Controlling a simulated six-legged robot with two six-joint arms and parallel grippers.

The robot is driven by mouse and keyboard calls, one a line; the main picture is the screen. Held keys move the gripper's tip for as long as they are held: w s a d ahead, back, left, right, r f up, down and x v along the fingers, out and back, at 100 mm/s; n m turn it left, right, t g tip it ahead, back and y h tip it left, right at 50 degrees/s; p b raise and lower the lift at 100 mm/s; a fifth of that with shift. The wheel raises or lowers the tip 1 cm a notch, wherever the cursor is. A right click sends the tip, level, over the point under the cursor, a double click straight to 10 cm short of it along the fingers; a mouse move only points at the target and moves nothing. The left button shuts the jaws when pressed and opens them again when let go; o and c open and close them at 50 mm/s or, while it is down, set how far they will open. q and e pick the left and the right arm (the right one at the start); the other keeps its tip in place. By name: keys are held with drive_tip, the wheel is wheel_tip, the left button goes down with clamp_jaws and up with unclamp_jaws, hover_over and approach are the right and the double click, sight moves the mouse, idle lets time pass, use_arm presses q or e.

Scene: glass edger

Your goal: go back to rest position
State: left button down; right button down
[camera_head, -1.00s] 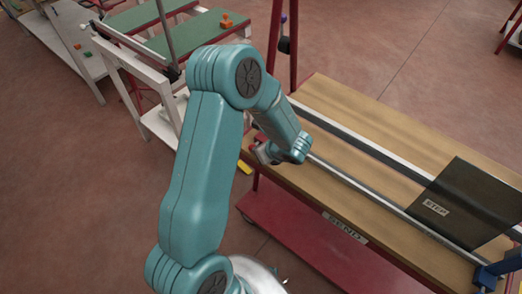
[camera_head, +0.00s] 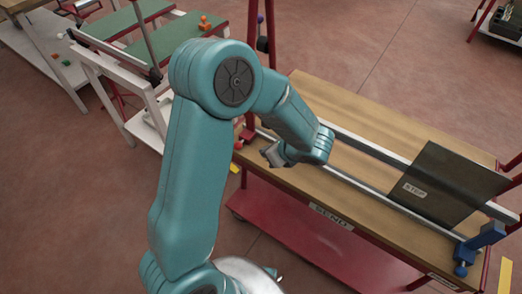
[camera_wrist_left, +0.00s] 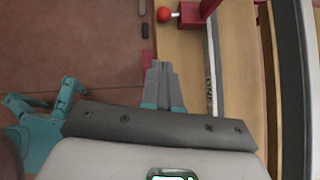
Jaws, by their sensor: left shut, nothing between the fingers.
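My left arm rises through the middle of the head view and bends over the near left end of a wooden-topped bench (camera_head: 372,128). My left gripper (camera_head: 272,156) is small there and partly hidden by its wrist. In the left wrist view, the left gripper (camera_wrist_left: 160,70) has its grey fingers together, with nothing between them. The bench top (camera_wrist_left: 180,57) lies below and beside the fingers in that view. I do not see my right gripper.
A dark panel (camera_head: 445,188) labelled STEP leans on the bench's metal rails. A blue clamp (camera_head: 480,240) is at the bench's right end. A red-knobbed fixture (camera_wrist_left: 165,14) is ahead of the fingers. Green-topped tables (camera_head: 130,20) stand back left. Open floor lies behind the bench.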

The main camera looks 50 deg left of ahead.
use_arm(q)
drive_tip(key=shift+d+r, duration=0.15)
drive_tip(key=shift+r, duration=0.05)
drive_tip(key=s+d+f+n+h+p, duration=0.2)
drive_tip(key=s+d+f+n+h, duration=0.1)
drive_tip(key=d+n, duration=0.3)
drive_tip(key=s+d+f+n+h+p, duration=0.3)
drive_tip(key=s+d+f+n+h, duration=0.1)
drive_tip(key=d+n, duration=0.3)
drive_tip(key=s+d+f+n+h+p, duration=0.3)
drive_tip(key=s+d+f+n+h, duration=0.1)
drive_tip(key=d, duration=0.6)
drive_tip(key=n+h, duration=0.1)
drive_tip(key=n, duration=0.1)
drive_tip(key=shift+f+n+t, duration=0.3)
drive_tip(key=shift+n, duration=0.1)
drive_tip(key=shift+s+a, duration=0.1)
drive_tip(key=shift+s, duration=0.1)
